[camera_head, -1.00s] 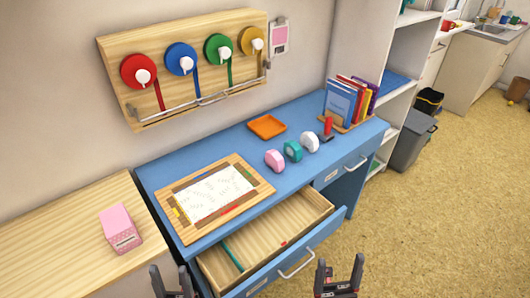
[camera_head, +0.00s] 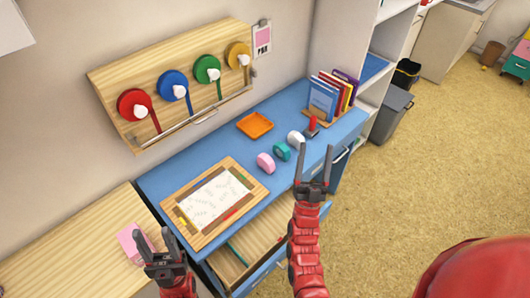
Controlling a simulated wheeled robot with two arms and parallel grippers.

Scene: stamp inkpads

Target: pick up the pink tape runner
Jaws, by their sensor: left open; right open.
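The pink tape runner (camera_head: 266,162) stands on the blue desk (camera_head: 158,186), to the right of the wooden board, at the left end of a short row. A teal tape runner (camera_head: 282,151) and a white one (camera_head: 296,138) stand beside it. My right gripper (camera_head: 316,150) is open and empty, pointing up in the picture, to the right of the row and apart from the pink tape runner. My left gripper (camera_head: 154,240) is open and empty at the lower left, in front of a pink box (camera_head: 131,242) that it partly covers.
A wooden board with paper (camera_head: 213,197) lies on the desk's left. An open drawer (camera_head: 262,222) juts out below. A red-handled stamp (camera_head: 312,124), an orange tray (camera_head: 255,125) and a book rack (camera_head: 326,120) stand behind. A wall rack of colored reels (camera_head: 133,104) hangs above.

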